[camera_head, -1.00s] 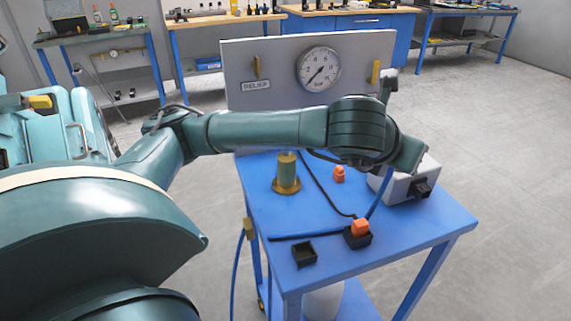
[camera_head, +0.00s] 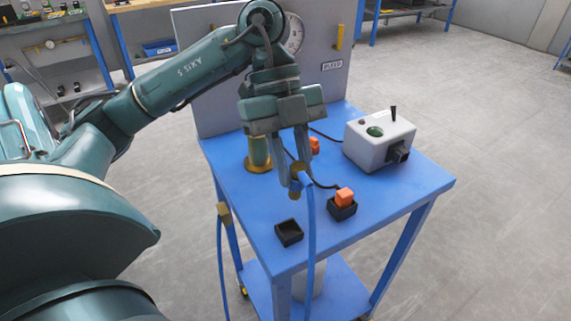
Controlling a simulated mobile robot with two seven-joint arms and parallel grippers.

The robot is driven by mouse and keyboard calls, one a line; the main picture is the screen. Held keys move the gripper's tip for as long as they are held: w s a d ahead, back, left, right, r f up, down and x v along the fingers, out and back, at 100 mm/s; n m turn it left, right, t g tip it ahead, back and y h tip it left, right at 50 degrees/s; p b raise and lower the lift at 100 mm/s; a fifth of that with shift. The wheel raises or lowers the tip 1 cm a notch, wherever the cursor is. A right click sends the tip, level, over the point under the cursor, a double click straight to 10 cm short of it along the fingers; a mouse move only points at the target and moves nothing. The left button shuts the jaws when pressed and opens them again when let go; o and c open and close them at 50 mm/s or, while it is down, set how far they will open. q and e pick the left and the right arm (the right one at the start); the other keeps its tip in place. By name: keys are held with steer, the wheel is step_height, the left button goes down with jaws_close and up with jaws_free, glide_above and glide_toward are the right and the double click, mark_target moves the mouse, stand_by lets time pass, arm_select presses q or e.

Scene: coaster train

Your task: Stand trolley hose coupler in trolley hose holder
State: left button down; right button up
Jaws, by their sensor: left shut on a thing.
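My left gripper (camera_head: 295,172) is shut on the brass-coloured trolley hose coupler (camera_head: 296,187), held above the blue trolley top. The coupler points roughly up and down, with its blue hose (camera_head: 311,240) hanging below it past the front of the trolley. The fingers partly cover the coupler. An open, empty square black holder (camera_head: 289,233) sits near the front left of the top, below and apart from the coupler. I cannot tell for sure whether this is the trolley hose holder. My right gripper is not in view.
A black block with an orange plug (camera_head: 344,196) stands right of the empty holder. A brass-based cylinder (camera_head: 258,164) stands behind left. A white box with a lever (camera_head: 378,142) is at the back right. A grey gauge panel (camera_head: 221,108) rises behind. The front-right top is clear.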

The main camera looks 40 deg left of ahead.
arm_select(q)
steer(key=shift+s+r+n+h, duration=0.3)
steer(key=shift+s+r+h, duration=0.45)
steer(key=shift+s, duration=0.2)
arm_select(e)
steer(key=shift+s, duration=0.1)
arm_select(q)
step_height(320, 180, down, 5)
steer(key=b, duration=0.3)
steer(key=shift+a+f, duration=0.1)
steer(key=shift+f, duration=0.1)
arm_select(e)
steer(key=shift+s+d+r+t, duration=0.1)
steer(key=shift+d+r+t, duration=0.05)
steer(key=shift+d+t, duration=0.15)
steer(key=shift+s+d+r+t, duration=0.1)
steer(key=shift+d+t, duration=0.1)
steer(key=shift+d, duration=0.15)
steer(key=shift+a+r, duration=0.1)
